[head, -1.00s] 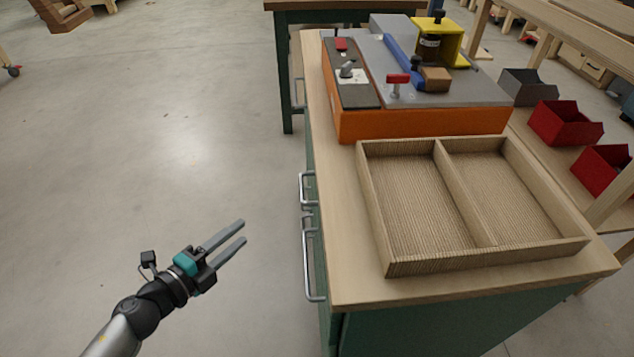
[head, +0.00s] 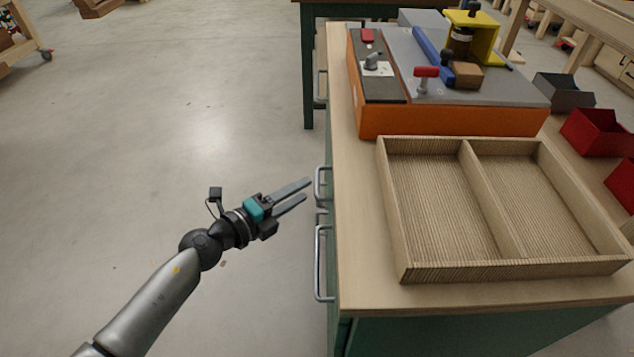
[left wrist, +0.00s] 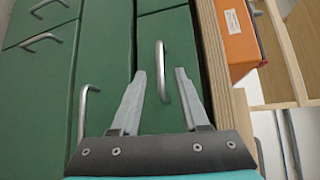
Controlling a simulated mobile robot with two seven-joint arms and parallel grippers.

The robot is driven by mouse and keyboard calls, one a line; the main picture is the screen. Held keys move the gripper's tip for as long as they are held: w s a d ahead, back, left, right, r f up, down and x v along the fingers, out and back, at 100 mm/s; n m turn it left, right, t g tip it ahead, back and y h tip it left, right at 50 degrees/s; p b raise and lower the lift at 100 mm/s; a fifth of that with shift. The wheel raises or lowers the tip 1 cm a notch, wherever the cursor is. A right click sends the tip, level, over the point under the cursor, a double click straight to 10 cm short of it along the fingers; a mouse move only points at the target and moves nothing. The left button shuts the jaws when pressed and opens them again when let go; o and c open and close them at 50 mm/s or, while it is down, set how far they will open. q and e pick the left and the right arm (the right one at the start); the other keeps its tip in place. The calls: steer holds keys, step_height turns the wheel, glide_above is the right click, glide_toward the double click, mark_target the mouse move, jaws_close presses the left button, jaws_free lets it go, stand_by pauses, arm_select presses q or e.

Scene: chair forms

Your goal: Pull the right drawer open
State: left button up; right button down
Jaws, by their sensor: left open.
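A green cabinet under a wooden top carries metal bar handles on its side facing my left arm. In the head view, a farther handle (head: 322,186) and a nearer handle (head: 322,264) show; the drawer fronts are seen too edge-on to read there. My left gripper (head: 307,189) is open and empty, its fingers pointing at the farther handle, apparently short of it. In the left wrist view, a bar handle (left wrist: 161,72) on a green front (left wrist: 165,35) shows between the open fingers (left wrist: 161,72). The fronts look closed there. I cannot tell which front is the right drawer.
On the worktop (head: 362,290) stand a two-compartment wooden tray (head: 405,272) and an orange machine (head: 450,121). Another handle (left wrist: 87,108) shows lower left of the fingers in the wrist view. The floor (head: 150,150) left of the cabinet is clear.

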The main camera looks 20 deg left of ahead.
mark_target(316, 180)
arm_select(q)
steer(key=shift+b+x, duration=0.55)
steer(key=shift+x, duration=2.3)
arm_select(e)
steer(key=shift+w+r+t, duration=0.15)
steer(key=shift+r, duration=0.55)
steer(key=shift+w+r+t, duration=0.15)
steer(key=shift+r, duration=0.5)
arm_select(q)
steer(key=shift+c, duration=0.2)
jaws_close()
